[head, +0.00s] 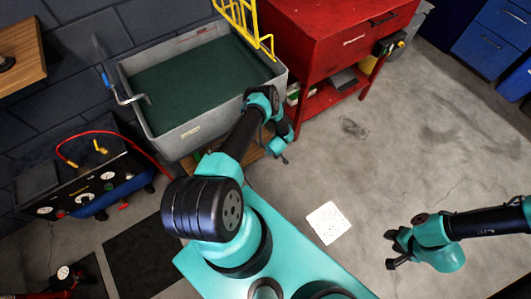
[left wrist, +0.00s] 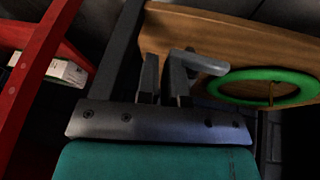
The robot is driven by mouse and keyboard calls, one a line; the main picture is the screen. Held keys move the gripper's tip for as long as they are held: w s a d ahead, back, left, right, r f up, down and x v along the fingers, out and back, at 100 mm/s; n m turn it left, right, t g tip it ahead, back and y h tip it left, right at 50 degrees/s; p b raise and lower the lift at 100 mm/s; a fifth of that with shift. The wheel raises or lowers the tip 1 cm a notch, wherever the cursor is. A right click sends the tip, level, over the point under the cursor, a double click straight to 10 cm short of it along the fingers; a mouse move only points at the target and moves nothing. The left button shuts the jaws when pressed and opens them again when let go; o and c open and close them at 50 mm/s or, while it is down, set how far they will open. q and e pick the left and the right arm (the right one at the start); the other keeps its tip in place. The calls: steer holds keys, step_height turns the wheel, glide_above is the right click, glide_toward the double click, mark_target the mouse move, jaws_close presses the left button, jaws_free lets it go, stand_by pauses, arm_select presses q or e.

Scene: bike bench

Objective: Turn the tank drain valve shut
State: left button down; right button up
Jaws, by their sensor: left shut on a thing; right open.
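The grey tank (head: 190,140) with dark green liquid stands at the upper left in the head view. My left gripper (head: 283,158) is low by the tank's right front corner; the valve is hidden there in that view. In the left wrist view, a grey bent lever (left wrist: 203,62), which looks like the drain valve handle, shows at the fingers of my left gripper (left wrist: 164,80). The gripper is shut on it; the exact contact is dark and hard to see. My right gripper (head: 392,250) is open and empty above the floor at the lower right.
A wooden board (left wrist: 240,40) and a green ring (left wrist: 222,91) are close to the lever. The red cabinet (head: 315,45) stands right of the tank, with a white box (left wrist: 66,71) on its shelf. A yellow rack (head: 238,20) is on the tank's far edge.

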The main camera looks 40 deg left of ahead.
stand_by(0.5)
arm_select(q)
steer(key=shift+r, duration=0.65)
steer(key=shift+r, duration=0.1)
steer(key=w+d+r, duration=0.5)
steer(key=w+r, duration=0.1)
steer(key=r, duration=0.3)
steer(key=shift+w+d+r, duration=0.15)
steer(key=shift+w+r, duration=0.05)
stand_by(0.5)
